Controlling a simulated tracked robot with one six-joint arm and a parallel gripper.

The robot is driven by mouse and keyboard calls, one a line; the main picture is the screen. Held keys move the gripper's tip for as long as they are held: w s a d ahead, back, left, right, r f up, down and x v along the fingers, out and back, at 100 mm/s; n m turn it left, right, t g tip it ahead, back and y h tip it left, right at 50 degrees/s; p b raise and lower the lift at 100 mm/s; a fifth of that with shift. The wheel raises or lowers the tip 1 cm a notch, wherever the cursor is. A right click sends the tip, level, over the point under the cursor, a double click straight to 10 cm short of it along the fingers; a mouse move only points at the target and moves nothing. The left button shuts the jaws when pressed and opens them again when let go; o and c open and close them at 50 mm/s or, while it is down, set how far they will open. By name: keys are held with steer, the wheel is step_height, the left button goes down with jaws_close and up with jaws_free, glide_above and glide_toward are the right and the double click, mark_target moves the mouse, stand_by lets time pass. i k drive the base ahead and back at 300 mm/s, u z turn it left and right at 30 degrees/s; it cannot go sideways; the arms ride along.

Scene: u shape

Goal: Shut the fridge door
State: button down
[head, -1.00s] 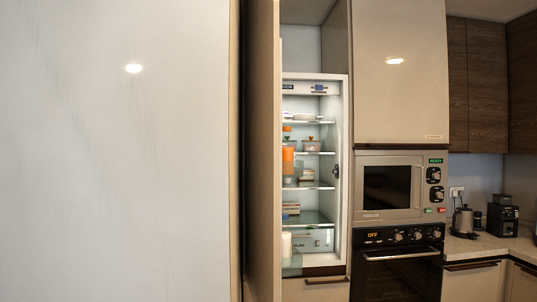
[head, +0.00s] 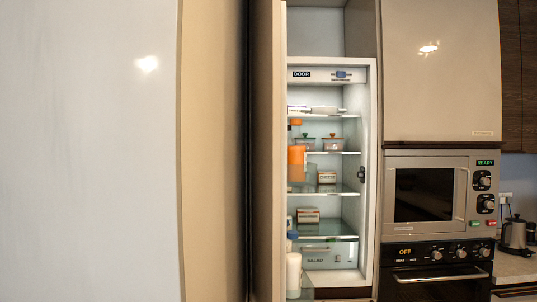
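The fridge (head: 368,170) stands open in the head view, built into a tall cabinet right of the middle. Its lit inside shows glass shelves (head: 325,152) with food boxes, an orange container (head: 297,163) and a white bottle (head: 293,270). A tall panel (head: 267,150) stands nearly edge-on along the left of the opening. It may be the fridge door, but I cannot tell for sure. No door covers the opening. My gripper is not in view.
A large pale flat surface (head: 90,180) fills the left, with a beige strip (head: 212,150) beside it, close to me. Right of the fridge are a microwave (head: 425,195) and an oven (head: 435,280). A kettle (head: 515,233) stands on the counter at far right. The floor is not visible.

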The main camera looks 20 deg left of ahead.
mark_target(267, 183)
steer(key=z, duration=0.05)
steer(key=i, duration=1.1)
steer(key=u, duration=4.45)
